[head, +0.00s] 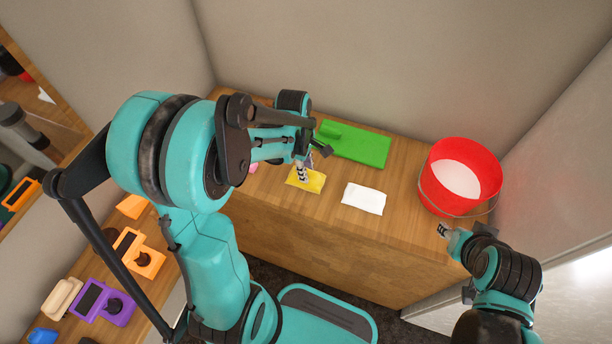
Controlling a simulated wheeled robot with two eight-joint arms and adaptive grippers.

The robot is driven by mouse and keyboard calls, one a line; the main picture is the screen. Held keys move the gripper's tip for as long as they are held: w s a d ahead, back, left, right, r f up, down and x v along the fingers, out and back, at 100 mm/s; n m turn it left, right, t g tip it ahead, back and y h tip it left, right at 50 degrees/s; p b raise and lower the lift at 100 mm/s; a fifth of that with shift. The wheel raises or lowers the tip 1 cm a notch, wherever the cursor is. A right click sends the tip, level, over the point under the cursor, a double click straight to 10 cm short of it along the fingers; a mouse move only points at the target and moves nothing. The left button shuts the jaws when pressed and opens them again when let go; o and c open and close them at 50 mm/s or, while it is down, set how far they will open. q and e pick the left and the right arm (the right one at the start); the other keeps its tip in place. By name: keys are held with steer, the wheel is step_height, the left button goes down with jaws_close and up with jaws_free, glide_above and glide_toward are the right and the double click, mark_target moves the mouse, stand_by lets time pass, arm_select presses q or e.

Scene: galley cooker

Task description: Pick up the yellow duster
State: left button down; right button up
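The yellow duster (312,184) lies flat on the wooden counter, left of a white cloth. My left gripper (303,174) is over the duster's left part, with its fingertips at or just above the cloth. Whether the fingers touch or pinch it is too small to tell. My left arm hides the counter to the left of the duster. My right gripper (443,230) is low at the right, in front of the red bucket and away from the duster. Its fingers are too small to read.
A white cloth (363,198) lies just right of the duster. A green board (355,144) lies behind it. A red bucket (432,186) stands at the counter's right end. A pink item (253,168) is partly hidden by my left arm. Orange and purple devices (103,302) sit on the left counter.

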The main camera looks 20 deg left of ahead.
mark_target(308, 171)
stand_by(0.3)
arm_select(q)
step_height(308, 171, up, 4)
steer(key=shift+p, duration=1)
steer(key=d+r+p, duration=0.1)
steer(key=d+r, duration=0.2)
steer(key=d, duration=0.2)
steer(key=w+d+r+p, duration=0.1)
steer(key=d+r+p, duration=0.1)
steer(key=d+r, duration=0.2)
steer(key=d, duration=0.2)
steer(key=shift+w+d, duration=0.15)
steer(key=shift+d, duration=0.15)
